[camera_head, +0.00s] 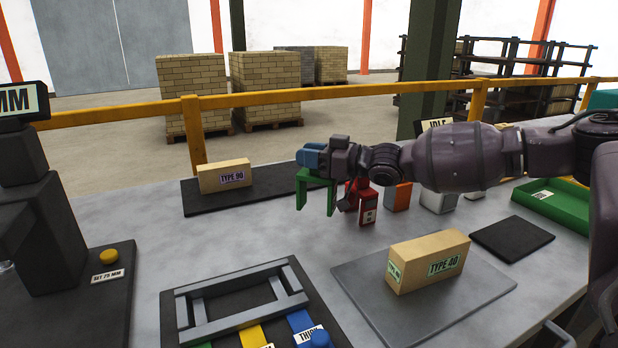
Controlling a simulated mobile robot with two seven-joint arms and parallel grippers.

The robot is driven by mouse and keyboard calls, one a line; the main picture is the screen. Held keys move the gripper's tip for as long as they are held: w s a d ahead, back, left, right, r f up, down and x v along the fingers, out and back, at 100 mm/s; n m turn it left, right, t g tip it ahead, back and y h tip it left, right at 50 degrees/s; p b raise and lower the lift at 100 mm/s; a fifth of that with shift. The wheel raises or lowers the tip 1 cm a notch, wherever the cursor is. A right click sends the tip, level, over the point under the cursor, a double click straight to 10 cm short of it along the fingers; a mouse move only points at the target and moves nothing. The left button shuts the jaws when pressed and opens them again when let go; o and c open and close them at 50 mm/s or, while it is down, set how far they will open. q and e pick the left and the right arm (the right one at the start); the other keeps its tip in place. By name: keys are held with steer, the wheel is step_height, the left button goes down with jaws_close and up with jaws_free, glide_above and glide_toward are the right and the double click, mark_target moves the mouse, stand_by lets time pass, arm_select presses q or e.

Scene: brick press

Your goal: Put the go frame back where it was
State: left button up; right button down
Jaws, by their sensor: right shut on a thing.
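The go frame (316,178) is a green inverted U with a blue block on top, near the middle of the head view. My right gripper (328,157) reaches in from the right and is shut on it at the blue block. The frame is roughly upright with its legs pointing down. I cannot tell whether its feet touch the table or hang just above it. A red frame (367,205) stands just right of it, partly hidden by my right wrist. My left gripper is not in view.
A TYPE 90 brick (224,177) lies on a dark mat (265,198) to the left. A TYPE 40 brick (428,262) sits on a grey plate (370,306). Orange and white blocks, a green tray (560,212) and a grey slotted frame (193,300) are nearby.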

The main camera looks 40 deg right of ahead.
mark_target(310, 176)
step_height(310, 176, down, 5)
steer(key=shift+w+r+b, duration=0.1)
steer(key=shift+r+b, duration=0.05)
steer(key=shift+b, duration=0.25)
steer(key=shift+f, duration=0.25)
steer(key=shift+r, duration=0.1)
steer(key=c, duration=0.9)
jaws_free()
steer(key=shift+o, duration=0.5)
steer(key=shift+f, duration=0.2)
steer(key=shift+r, duration=0.15)
